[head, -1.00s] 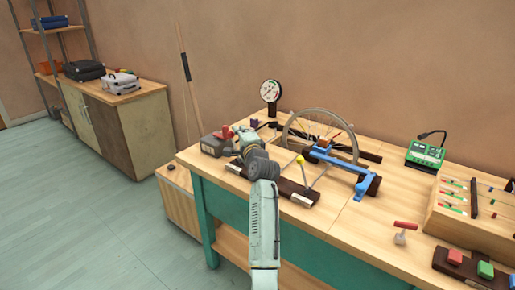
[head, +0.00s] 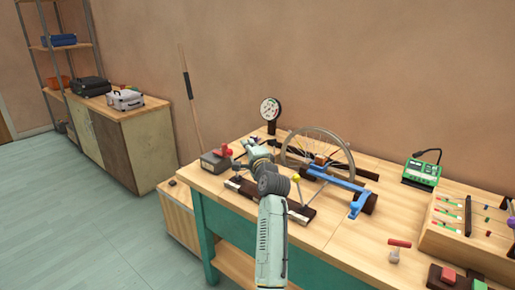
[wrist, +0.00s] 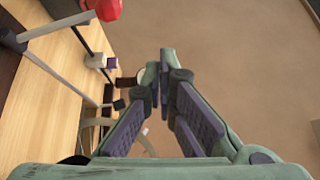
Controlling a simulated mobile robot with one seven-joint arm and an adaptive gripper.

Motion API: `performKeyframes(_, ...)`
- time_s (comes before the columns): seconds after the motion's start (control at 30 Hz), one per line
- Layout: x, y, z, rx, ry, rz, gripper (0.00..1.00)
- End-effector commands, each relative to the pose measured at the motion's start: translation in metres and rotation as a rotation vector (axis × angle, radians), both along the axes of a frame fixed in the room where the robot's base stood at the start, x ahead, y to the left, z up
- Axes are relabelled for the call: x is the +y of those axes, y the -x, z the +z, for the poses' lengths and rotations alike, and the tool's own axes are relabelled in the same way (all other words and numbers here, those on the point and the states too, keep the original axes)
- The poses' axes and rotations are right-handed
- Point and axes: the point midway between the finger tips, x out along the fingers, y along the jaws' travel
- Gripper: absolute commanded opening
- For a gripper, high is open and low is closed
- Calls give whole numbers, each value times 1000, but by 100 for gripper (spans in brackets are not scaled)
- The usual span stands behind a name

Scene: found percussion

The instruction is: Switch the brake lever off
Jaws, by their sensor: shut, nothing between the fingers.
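I cannot tell for sure which part is the brake lever. A slim lever with a yellow knob (head: 296,178) stands tilted on a dark strip (head: 301,214) at the table's front, right of my gripper. A blue frame (head: 340,182) sits by the spoked wheel (head: 318,148) behind it. In the wrist view a grey rod (wrist: 55,28) ends in a red knob (wrist: 103,9), at the upper left of the fingers. My gripper (head: 246,147) is shut and empty above the table's left part; its fingers also show in the wrist view (wrist: 167,62). My arm hides part of the dark strip.
A dark box with a red top (head: 216,161) stands at the left table corner, close to my gripper. A round gauge (head: 270,111) stands behind. A green device (head: 421,172) and a wooden tray (head: 437,240) are at the right.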

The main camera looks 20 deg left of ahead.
Motion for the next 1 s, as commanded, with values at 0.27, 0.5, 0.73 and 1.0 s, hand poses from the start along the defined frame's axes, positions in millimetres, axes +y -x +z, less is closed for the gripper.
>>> performKeyframes(0.27, -28, 48, 22, -4, -1, 0, 0)
performKeyframes(0.5, -40, 67, 34, -2, 0, 1, 0)
performKeyframes(0.73, -41, 70, 35, 0, 0, 1, 0)
performKeyframes(1.0, -41, 69, 35, -1, -1, 1, 0)
